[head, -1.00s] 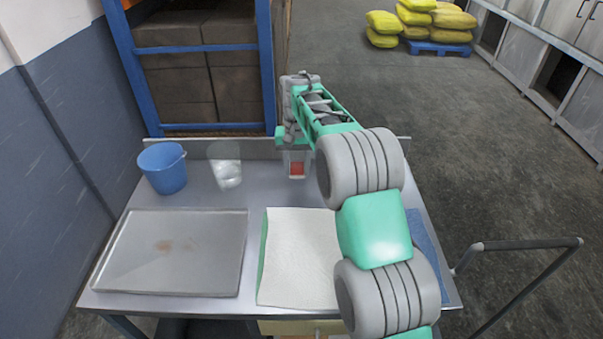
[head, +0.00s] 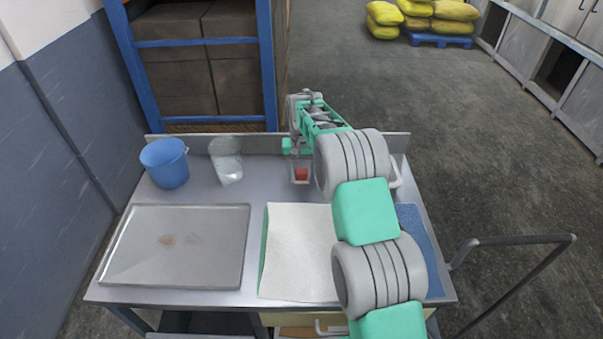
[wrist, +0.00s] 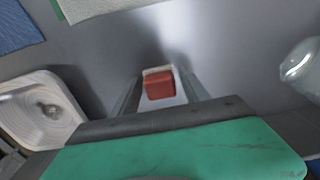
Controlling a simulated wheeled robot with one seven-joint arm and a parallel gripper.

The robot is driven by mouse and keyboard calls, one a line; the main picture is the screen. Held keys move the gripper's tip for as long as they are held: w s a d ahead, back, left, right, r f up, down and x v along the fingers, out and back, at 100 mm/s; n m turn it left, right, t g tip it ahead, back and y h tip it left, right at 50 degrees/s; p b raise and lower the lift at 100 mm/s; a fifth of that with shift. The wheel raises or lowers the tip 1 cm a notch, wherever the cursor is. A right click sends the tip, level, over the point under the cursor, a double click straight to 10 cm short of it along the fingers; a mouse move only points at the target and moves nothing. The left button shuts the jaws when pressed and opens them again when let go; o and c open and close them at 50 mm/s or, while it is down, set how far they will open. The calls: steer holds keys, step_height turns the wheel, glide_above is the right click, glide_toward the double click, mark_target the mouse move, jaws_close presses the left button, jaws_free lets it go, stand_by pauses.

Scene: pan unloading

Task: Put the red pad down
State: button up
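The red pad (head: 301,174) is a small red block with a pale edge, at the back middle of the metal table, below my gripper (head: 301,178). In the wrist view the red pad (wrist: 159,86) sits between my two fingers (wrist: 160,90), which appear closed on its sides. Any gap between finger and pad is too small to be sure of. Whether its underside touches the table is hard to tell.
A clear cup (head: 227,169) and a blue bucket (head: 164,165) stand to the left. A metal tray (head: 125,262), a white cloth (head: 297,255) and a blue mat (head: 418,240) lie in front. A white dish (wrist: 20,85) sits close beside my gripper.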

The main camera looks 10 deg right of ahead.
mark_target(302, 172)
steer(key=shift+o, duration=0.6)
steer(key=shift+r, duration=0.4)
step_height(302, 172, up, 12)
steer(key=b, duration=0.2)
steer(key=s+r+t, duration=0.2)
steer(key=s+r, duration=0.5)
steer(key=s, duration=0.4)
steer(key=s+f+n+t, duration=0.1)
steer(key=s+f, duration=0.2)
steer(key=s, duration=0.8)
steer(key=s+f+n+t, duration=0.1)
steer(key=s+f, duration=0.2)
steer(key=s, duration=0.7)
steer(key=shift+s+f, duration=0.2)
steer(key=shift+s, duration=0.2)
